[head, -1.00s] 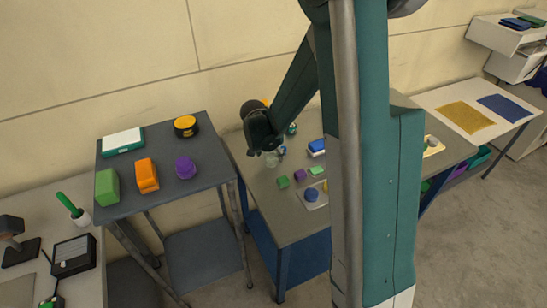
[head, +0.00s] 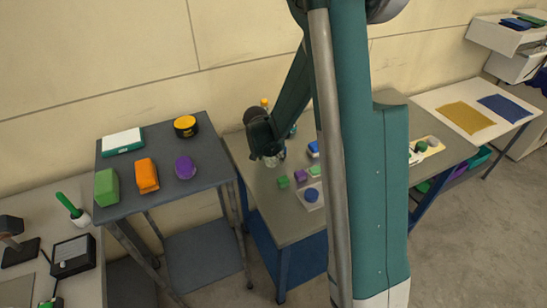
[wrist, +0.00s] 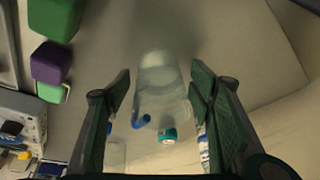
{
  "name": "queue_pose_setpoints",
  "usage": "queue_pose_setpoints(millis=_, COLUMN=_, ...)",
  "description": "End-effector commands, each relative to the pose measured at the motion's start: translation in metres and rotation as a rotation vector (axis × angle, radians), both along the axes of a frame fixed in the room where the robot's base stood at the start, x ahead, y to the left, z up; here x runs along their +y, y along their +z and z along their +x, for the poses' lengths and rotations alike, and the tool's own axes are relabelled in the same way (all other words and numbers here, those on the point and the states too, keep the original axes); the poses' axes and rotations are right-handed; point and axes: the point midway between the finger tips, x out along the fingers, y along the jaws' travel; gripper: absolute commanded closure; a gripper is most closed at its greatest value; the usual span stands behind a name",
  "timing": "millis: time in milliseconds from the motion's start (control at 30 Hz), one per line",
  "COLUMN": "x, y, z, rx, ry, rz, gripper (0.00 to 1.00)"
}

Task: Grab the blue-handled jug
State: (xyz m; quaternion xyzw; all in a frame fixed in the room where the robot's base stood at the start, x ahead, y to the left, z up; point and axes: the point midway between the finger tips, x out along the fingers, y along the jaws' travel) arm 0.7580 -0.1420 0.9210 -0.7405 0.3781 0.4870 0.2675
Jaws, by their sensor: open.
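The jug (wrist: 160,95) is clear, with a blue handle (wrist: 141,122) low in the wrist view. My gripper (wrist: 160,84) is open, with one finger on each side of the jug and visible gaps between. In the head view my gripper (head: 270,155) is over the worktable, and the jug (head: 271,163) shows only partly beneath it. I cannot tell how far the fingertips reach down beside it.
A teal round item (wrist: 168,135) lies just past the handle. A green block (wrist: 53,18) and a purple block (wrist: 50,62) stand to the left in the wrist view. The worktable (head: 292,222) is bare near its front. A dark side table (head: 160,205) holds several items.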

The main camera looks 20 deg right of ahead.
Motion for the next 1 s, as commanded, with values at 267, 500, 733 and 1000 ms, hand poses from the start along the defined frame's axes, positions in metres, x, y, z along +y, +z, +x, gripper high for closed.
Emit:
queue_pose_setpoints(millis=267, x=0.0, y=0.0, z=0.0, rx=0.0, ry=0.0, rz=0.0, gripper=0.74)
queue_pose_setpoints(millis=500, x=0.0, y=0.0001, z=0.0001, rx=0.0, ry=0.0, rz=0.0, gripper=0.8)
queue_pose_setpoints(millis=733, x=0.0, y=0.0007, z=0.0001, rx=0.0, ry=0.0, rz=0.0, gripper=0.8)
queue_pose_setpoints(millis=1000, x=0.0, y=0.0051, z=0.0003, rx=0.0, ry=0.0, rz=0.0, gripper=0.8)
